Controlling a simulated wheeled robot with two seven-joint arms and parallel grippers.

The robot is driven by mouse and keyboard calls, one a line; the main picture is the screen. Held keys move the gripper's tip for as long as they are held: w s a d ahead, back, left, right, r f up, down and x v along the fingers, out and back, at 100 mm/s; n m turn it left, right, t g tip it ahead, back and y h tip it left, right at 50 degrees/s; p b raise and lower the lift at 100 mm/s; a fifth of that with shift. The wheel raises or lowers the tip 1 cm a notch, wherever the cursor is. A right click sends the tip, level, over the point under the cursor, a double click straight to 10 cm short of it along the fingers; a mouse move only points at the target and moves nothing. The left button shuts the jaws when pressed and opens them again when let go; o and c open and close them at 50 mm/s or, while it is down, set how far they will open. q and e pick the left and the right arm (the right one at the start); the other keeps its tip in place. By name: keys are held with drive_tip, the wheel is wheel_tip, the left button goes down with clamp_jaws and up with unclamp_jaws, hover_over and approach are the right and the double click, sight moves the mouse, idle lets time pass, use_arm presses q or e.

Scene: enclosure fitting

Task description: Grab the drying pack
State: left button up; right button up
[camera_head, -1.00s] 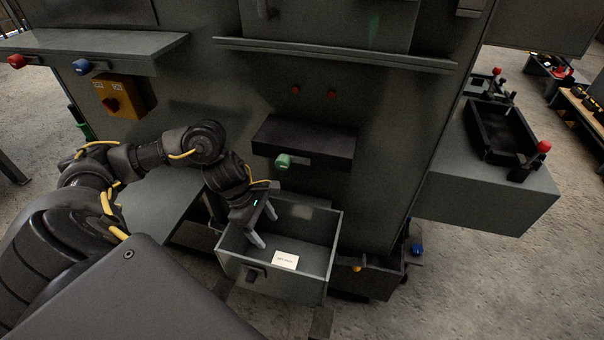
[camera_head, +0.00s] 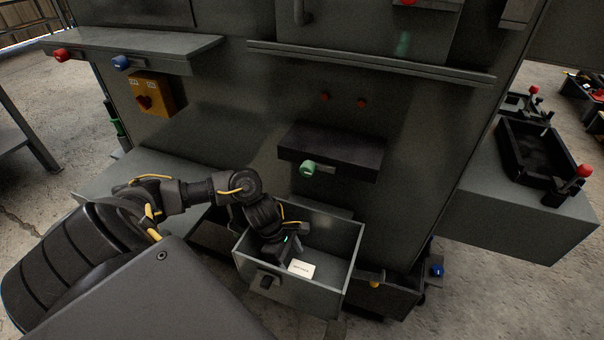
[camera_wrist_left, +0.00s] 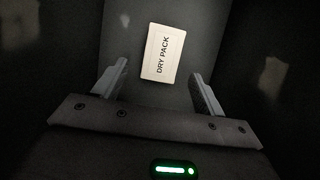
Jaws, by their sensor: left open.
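The drying pack (camera_head: 301,268) is a small white packet lying in an open grey drawer (camera_head: 357,254). In the left wrist view the pack (camera_wrist_left: 163,54), marked "DRY PACK", lies on the drawer floor, ahead of and roughly between the two fingers. My left gripper (camera_wrist_left: 157,84) is open and empty, pointing down into the drawer. In the head view the left gripper (camera_head: 285,255) is inside the drawer, just left of and behind the pack; its fingertips are hard to make out there. My right gripper is not in view.
The drawer walls stand close around my left gripper. A black box with a green knob (camera_head: 307,168) juts from the cabinet above the drawer. A grey ledge (camera_head: 145,170) lies left of it. A black tray (camera_head: 540,155) stands on the right-hand bench.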

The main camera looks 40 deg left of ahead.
sight(297, 267)
use_arm(q)
drive_tip(key=shift+x, duration=1.5)
drive_tip(key=shift+c, duration=0.3)
drive_tip(key=c, duration=1)
drive_tip(key=shift+r, duration=0.1)
